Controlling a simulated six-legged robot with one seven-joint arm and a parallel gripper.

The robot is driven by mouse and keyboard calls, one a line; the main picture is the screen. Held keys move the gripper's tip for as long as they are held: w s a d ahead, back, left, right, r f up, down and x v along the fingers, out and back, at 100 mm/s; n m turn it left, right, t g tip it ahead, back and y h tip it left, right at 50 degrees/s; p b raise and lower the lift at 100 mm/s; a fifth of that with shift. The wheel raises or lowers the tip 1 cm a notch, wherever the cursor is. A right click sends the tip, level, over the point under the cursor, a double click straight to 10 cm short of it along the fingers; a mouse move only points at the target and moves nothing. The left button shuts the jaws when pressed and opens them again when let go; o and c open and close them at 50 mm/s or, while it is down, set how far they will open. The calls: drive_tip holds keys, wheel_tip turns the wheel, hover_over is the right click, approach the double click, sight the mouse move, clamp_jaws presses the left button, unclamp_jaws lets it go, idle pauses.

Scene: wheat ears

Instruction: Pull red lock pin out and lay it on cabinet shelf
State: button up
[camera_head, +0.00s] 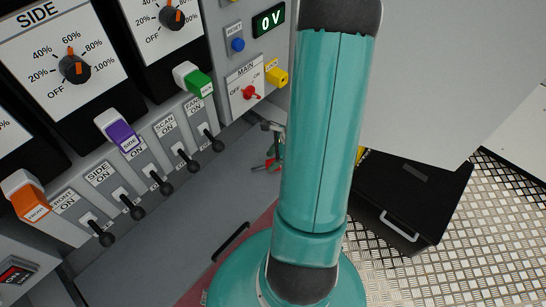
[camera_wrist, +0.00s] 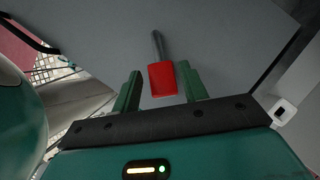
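The red lock pin (camera_wrist: 162,80) shows in the wrist view as a red block with a dark grey shaft pointing away from me. It is against the plain grey surface of the cabinet shelf (camera_wrist: 225,35); whether it rests on it I cannot tell. My gripper (camera_wrist: 160,68) is open, its two dark green fingers on either side of the red block. A gap shows on the left; the right finger is very near or touching. In the head view, a bit of red (camera_head: 270,165) shows by my gripper, mostly hidden behind my teal arm. The grey shelf (camera_head: 185,230) lies below the switch panel.
The panel carries a row of black toggle levers (camera_head: 165,187), a red MAIN switch (camera_head: 250,92), coloured tags and dials. A 0 V display (camera_head: 268,20) is at the top. A black case (camera_head: 420,190) stands on the metal floor at right. The shelf's left part is clear.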

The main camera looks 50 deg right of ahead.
drive_tip(key=shift+o, duration=0.9)
drive_tip(key=v, duration=1.3)
drive_tip(key=shift+d+r, duration=0.2)
drive_tip(key=shift+r, duration=0.15)
drive_tip(key=shift+s, duration=0.1)
